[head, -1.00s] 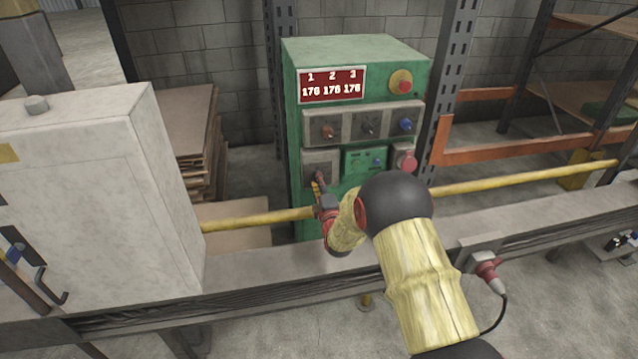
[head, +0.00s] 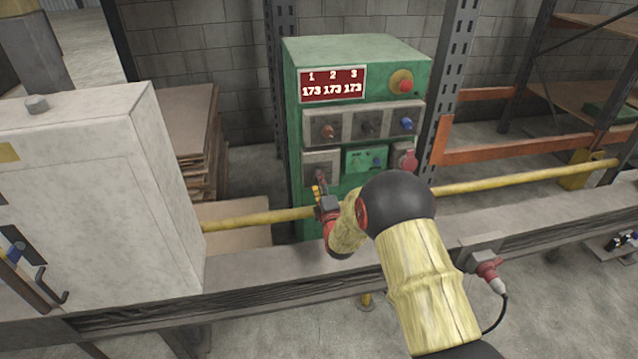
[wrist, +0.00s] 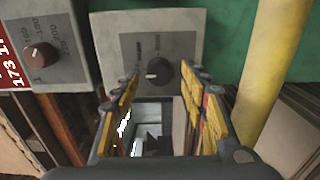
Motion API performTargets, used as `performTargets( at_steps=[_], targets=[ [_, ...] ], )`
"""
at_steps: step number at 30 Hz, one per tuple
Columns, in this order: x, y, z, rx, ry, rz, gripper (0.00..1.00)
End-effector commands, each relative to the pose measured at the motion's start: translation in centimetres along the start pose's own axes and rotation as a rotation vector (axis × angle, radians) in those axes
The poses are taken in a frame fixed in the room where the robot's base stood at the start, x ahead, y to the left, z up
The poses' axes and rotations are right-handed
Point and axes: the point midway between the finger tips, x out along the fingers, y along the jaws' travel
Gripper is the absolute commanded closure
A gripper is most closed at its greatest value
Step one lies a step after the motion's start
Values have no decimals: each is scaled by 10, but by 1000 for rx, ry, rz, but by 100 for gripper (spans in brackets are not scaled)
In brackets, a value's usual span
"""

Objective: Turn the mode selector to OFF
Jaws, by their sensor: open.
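The mode selector (wrist: 159,71) is a dark round knob on a light grey plate in the wrist view. A pale mark on it points left in that view, and the small lettering beside it is too blurred to read. In the head view its plate (head: 321,160) is at the lower left of the green cabinet (head: 360,50), with the knob mostly hidden by my fingers. My gripper (wrist: 160,84) is open, its yellow-padded fingers on either side of the knob in the wrist view, with nothing between them. I cannot tell whether they touch it.
A brown knob (wrist: 41,56) sits on a neighbouring plate. The cabinet's red display (head: 332,86) reads 173 three times. A red button (head: 405,86) is at upper right. A yellow rail (head: 258,219) runs in front, and a grey cabinet (head: 90,190) stands left.

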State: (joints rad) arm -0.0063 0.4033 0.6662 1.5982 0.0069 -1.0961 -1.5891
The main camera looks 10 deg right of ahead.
Motion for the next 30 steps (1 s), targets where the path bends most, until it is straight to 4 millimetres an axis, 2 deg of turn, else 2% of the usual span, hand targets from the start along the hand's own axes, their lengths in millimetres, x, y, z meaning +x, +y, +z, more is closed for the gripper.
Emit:
performTargets(
  at_steps=[9, 15, 21, 30],
  targets=[
    [-61, 0, 0, 0, 0, -1, 56],
    [-94, 0, 0, 0, 1, 0, 56],
    [-110, 0, 0, 0, 1, 0, 56],
    [-112, 0, 0, 0, 1, 0, 56]
  ],
)
